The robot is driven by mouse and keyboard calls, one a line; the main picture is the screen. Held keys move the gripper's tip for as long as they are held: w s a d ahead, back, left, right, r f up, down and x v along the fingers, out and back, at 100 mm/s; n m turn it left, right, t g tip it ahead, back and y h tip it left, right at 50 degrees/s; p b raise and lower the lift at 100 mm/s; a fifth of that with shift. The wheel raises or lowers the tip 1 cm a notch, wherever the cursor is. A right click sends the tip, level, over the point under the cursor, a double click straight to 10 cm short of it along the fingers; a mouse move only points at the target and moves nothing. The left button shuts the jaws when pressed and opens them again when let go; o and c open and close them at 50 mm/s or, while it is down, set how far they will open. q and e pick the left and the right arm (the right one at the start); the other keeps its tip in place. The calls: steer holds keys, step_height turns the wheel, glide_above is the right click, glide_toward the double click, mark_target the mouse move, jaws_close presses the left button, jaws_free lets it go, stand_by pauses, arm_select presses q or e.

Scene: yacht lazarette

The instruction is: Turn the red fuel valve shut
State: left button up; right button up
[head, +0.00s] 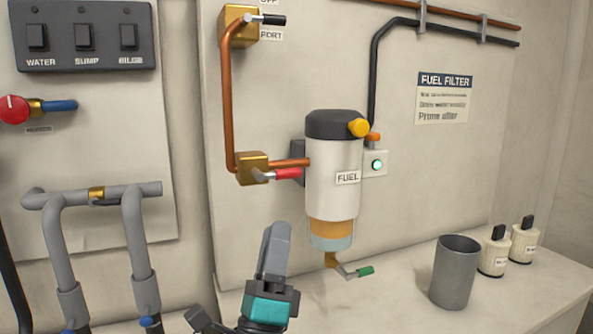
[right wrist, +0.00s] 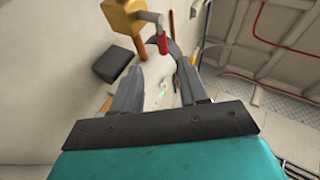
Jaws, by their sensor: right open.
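The fuel valve is a brass block (head: 252,168) on the copper pipe, left of the fuel filter (head: 333,190). Its red handle (head: 289,174) points right, level, just under the copper pipe that runs to the filter. My right gripper (head: 274,232) is below the handle in the head view, with its fingers pointing up and nothing held. In the right wrist view the red handle (right wrist: 162,44) and the brass block (right wrist: 120,15) show beyond the tips of my open right gripper (right wrist: 157,70), apart from them. My left gripper is not in view.
A drain tap with a green handle (head: 365,271) hangs under the filter. A grey cup (head: 455,272) and two cream canisters (head: 494,252) stand on the shelf at right. Grey pipes (head: 100,195) and a switch panel (head: 84,38) are at left. A black-handled valve (head: 265,18) is above.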

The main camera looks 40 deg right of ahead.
mark_target(278, 172)
steer(key=shift+m+g+h, duration=0.3)
steer(key=shift+m+g, duration=0.1)
steer(key=p+x, duration=0.1)
steer(key=x, duration=0.5)
steer(key=p+x, duration=0.2)
steer(key=x, duration=0.4)
steer(key=shift+s+d+r, duration=0.15)
steer(key=shift+s, duration=0.05)
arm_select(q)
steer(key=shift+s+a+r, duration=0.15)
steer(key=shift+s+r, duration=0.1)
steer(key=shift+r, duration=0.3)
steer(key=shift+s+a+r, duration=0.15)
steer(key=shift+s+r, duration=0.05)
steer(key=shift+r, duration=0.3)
arm_select(e)
steer(key=shift+w+d+r, duration=0.2)
steer(key=shift+w+r, duration=0.05)
steer(key=shift+r, duration=0.05)
steer(key=c, duration=0.6)
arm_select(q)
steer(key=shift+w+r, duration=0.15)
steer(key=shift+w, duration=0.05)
arm_select(e)
jaws_close()
